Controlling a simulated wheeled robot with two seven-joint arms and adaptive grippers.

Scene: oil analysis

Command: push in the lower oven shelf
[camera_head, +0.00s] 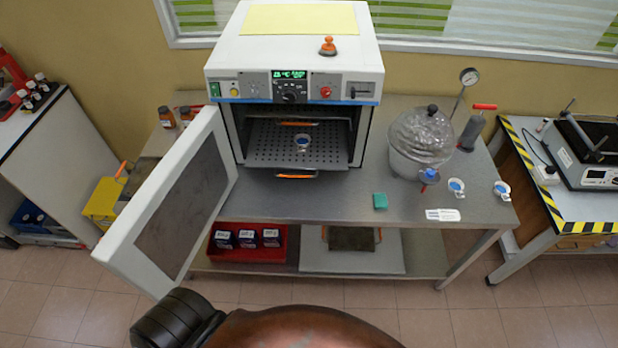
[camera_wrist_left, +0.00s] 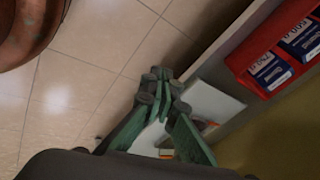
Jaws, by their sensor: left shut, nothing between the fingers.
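The white oven (camera_head: 295,55) stands on the steel bench with its door (camera_head: 180,195) swung wide open to the left. The lower oven shelf (camera_head: 270,158) is a perforated plate; its orange-marked front handle (camera_head: 296,176) sticks out past the oven's front edge. A small dish with a blue centre (camera_head: 302,142) sits on this shelf. A second orange handle (camera_head: 298,123) shows higher inside the chamber. My left gripper (camera_wrist_left: 160,75) shows in the left wrist view, green fingers together and empty, over the floor beside the bench's lower level. It is away from the shelf. My right gripper is out of view.
The door's free edge juts over the floor.

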